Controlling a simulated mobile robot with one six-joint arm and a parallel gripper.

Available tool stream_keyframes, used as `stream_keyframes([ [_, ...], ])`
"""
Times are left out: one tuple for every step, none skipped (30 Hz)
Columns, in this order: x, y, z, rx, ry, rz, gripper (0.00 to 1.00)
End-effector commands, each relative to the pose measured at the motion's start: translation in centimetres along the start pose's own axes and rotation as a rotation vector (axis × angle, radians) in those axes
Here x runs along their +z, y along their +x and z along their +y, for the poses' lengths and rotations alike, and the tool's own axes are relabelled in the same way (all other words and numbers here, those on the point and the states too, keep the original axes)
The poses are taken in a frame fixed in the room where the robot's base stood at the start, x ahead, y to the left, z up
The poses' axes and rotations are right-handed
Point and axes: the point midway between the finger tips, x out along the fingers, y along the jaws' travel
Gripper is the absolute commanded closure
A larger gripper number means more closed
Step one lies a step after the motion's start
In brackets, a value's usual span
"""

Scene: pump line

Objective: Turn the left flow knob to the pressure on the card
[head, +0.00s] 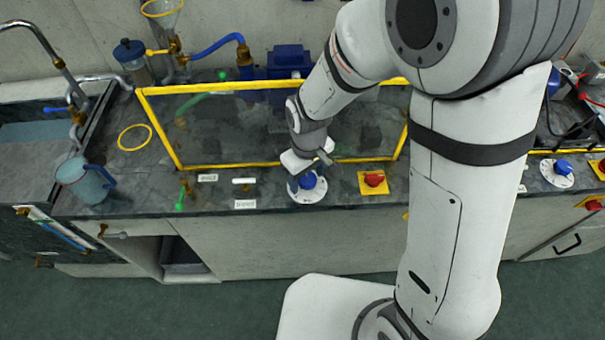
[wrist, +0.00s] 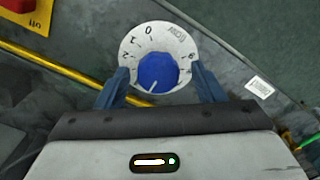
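The left flow knob (head: 307,181) is blue and sits on a round white dial (head: 312,195) at the bench's front edge. In the wrist view the knob (wrist: 157,72) shows a white mark near its lower edge, pointing down and slightly left. The dial (wrist: 130,48) has printed numbers, with 0 at the top. My gripper (head: 308,172) is over the dial. In the wrist view its blue fingers (wrist: 160,82) stand open on either side of the knob, with gaps showing. White labels (head: 245,204) lie left of the dial; their text is too small to read.
A red button on a yellow plate (head: 373,181) is just right of the dial. A second blue knob (head: 562,168) is farther right. A yellow-framed clear panel (head: 230,164) stands behind. A green-handled valve (head: 181,198) and a blue-grey jug (head: 85,181) are left.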

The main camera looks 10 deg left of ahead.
Motion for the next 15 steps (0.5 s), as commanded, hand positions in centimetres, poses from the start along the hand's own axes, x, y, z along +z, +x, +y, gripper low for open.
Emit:
stream_keyframes([
  [0.0, 0.0, 0.0, 0.000, 0.000, 0.000, 0.36],
  [0.0, 0.0, 0.0, 0.000, 0.000, 0.000, 0.36],
  [0.0, 0.0, 0.0, 0.000, 0.000, 0.000, 0.36],
  [0.0, 0.0, 0.0, 0.001, 0.000, 0.000, 0.36],
  [0.0, 0.0, 0.0, 0.001, -0.001, 0.000, 0.36],
  [0.0, 0.0, 0.0, 0.001, -0.001, 0.001, 0.36],
  [0.0, -0.1, 0.0, 0.001, -0.001, 0.001, 0.36],
  [0.0, -0.2, 0.0, 0.001, -0.001, 0.001, 0.36],
  [-0.1, -0.5, 0.0, 0.001, -0.001, 0.002, 0.36],
  [-0.1, -0.8, 0.0, 0.001, -0.001, 0.003, 0.36],
  [-0.1, -1.1, 0.0, 0.002, -0.001, 0.004, 0.36],
  [-0.1, -1.7, 0.0, 0.002, -0.001, 0.005, 0.36],
  [-0.1, -2.3, 0.0, 0.002, -0.001, 0.005, 0.36],
  [-0.1, -2.8, 0.0, 0.002, -0.001, 0.006, 0.36],
  [0.0, -3.5, 0.0, 0.002, -0.001, 0.005, 0.36],
])
